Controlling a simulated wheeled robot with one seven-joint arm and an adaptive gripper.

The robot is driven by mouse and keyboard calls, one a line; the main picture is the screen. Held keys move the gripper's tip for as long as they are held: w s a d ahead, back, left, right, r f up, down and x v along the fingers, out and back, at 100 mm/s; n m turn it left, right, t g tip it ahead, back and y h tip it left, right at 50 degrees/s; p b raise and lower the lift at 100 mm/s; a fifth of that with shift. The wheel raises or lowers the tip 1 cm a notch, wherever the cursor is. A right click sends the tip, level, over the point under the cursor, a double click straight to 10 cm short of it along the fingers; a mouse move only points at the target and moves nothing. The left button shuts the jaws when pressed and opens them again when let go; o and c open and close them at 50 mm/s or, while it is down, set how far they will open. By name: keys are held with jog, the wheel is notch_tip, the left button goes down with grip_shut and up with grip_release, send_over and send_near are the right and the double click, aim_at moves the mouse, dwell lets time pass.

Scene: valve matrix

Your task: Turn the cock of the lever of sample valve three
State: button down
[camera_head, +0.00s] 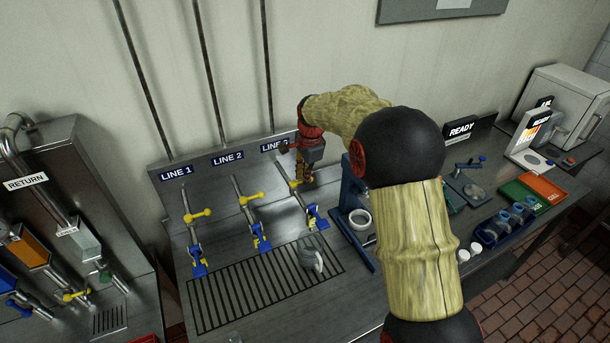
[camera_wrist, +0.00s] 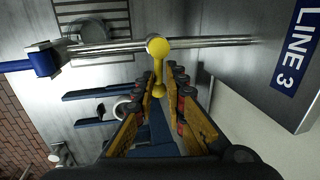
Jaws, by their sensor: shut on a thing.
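The line 3 sample valve sits on a slim metal pipe (camera_head: 301,202) below the partly hidden LINE 3 label; the label (camera_wrist: 297,48) is clear in the wrist view. Its yellow lever (camera_wrist: 158,60) has a round hub on the pipe and a knobbed arm pointing down in the wrist view. My gripper (camera_wrist: 169,78) is shut on this yellow lever, with a finger on each side of its arm. In the head view my gripper (camera_head: 302,172) hides most of the lever. A blue handle (camera_wrist: 43,62) is at the pipe's outlet end, apart from my fingers.
The line 1 (camera_head: 198,215) and line 2 (camera_head: 252,198) yellow levers stand to the left. A grey jug (camera_head: 311,256) rests on the drain grate (camera_head: 225,303). A blue stand (camera_head: 352,205) is close on the right. The wall is just behind.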

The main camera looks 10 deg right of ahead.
jog(key=c, duration=1.9)
grip_release()
jog(key=shift+w+d, duration=0.1)
jog(key=shift+d, duration=0.05)
jog(key=r, duration=0.4)
jog(key=s+r, duration=0.1)
jog(key=r, duration=0.3)
jog(key=s+r, duration=0.1)
jog(key=r, duration=0.2)
jog(key=shift+s+d+r, duration=0.15)
jog(key=shift+d+r, duration=0.05)
jog(key=shift+r, duration=0.2)
